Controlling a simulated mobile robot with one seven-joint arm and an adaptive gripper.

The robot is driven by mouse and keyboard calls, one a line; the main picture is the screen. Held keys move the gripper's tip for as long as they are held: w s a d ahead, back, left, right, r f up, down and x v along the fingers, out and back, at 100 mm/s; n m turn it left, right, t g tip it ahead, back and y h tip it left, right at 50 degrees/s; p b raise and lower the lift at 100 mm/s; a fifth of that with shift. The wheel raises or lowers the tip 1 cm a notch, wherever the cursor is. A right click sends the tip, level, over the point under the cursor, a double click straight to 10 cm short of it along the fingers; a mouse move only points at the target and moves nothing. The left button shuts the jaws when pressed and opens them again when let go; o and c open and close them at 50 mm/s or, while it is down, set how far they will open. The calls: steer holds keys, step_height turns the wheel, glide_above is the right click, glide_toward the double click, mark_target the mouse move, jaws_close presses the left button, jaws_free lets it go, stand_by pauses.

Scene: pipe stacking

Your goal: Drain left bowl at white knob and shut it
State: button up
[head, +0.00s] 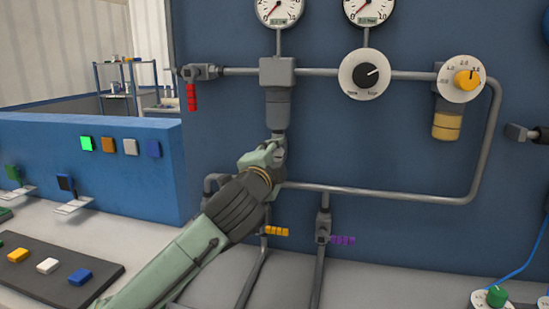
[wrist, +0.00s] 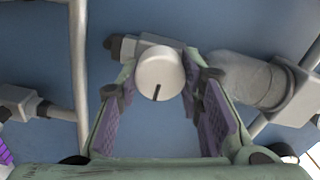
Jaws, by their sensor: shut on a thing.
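The left bowl (head: 278,108) is a grey cylinder hanging under a pipe block, left of centre in the head view. It also shows as a pale grey cylinder at the right in the wrist view (wrist: 238,80). My gripper (head: 277,146) is just below the bowl. In the wrist view, the white knob (wrist: 160,70), round with a dark index line pointing down, sits between the fingertips of my gripper (wrist: 160,84). My gripper is shut on it. The knob is hidden behind my gripper in the head view.
A second bowl, amber (head: 447,125), hangs at the right under a yellow knob (head: 466,80). A round black dial (head: 365,75) is between them. Red (head: 192,97), orange (head: 276,231) and purple (head: 343,240) valve handles are nearby. A lower pipe (head: 380,195) runs right of my gripper.

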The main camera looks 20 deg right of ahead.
stand_by(0.3)
steer(key=o, duration=1.2)
steer(key=shift+c, duration=0.2)
steer(key=shift+s, duration=0.1)
steer(key=v, duration=1.2)
